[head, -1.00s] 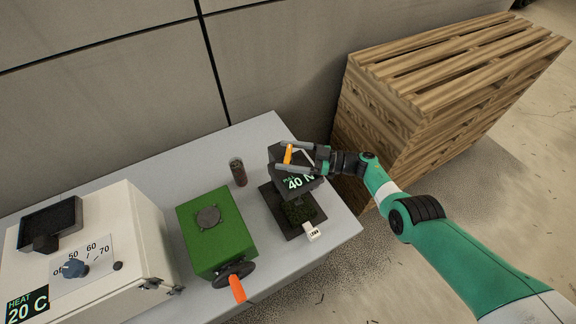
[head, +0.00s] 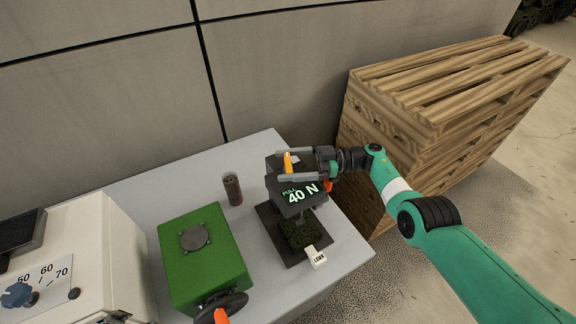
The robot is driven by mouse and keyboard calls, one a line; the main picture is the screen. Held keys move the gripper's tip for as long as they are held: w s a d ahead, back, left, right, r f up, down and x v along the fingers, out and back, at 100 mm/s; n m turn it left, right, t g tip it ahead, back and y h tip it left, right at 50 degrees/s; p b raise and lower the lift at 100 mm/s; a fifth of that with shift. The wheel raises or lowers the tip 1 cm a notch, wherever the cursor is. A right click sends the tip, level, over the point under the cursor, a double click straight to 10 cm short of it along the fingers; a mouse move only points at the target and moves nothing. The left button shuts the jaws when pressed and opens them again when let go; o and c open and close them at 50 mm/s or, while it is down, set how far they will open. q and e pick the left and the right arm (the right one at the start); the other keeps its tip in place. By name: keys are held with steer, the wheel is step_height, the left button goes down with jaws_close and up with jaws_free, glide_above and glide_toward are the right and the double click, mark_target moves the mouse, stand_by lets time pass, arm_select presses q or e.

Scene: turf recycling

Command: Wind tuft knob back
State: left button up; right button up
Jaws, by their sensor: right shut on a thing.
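The tuft pull tester is a dark device with a lit display reading "PULL 40 N" (head: 300,194), standing on a dark base plate (head: 269,232). My right gripper (head: 288,164) is at the top of the tester, its fingers on either side of the orange knob (head: 288,162), shut on it. A dark green turf piece (head: 298,235) sits on the base under the display, beside a white tag (head: 315,257) reading "LAWN". My left gripper is not in view.
A green box (head: 205,270) with a round grey top disc and an orange-handled wheel stands left of the tester. A brown cylinder (head: 232,189) stands behind. A white heater box (head: 85,250) is far left. Stacked pallets (head: 440,95) stand right, beyond the table.

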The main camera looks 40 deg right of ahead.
steer(key=shift+r, duration=0.15)
steer(key=o, duration=1)
steer(key=shift+s, duration=0.1)
steer(key=shift+s+d, duration=0.2)
steer(key=shift+d, duration=0.2)
steer(key=b+v, duration=0.3)
steer(key=v, duration=0.7)
steer(key=shift+s+d, duration=0.25)
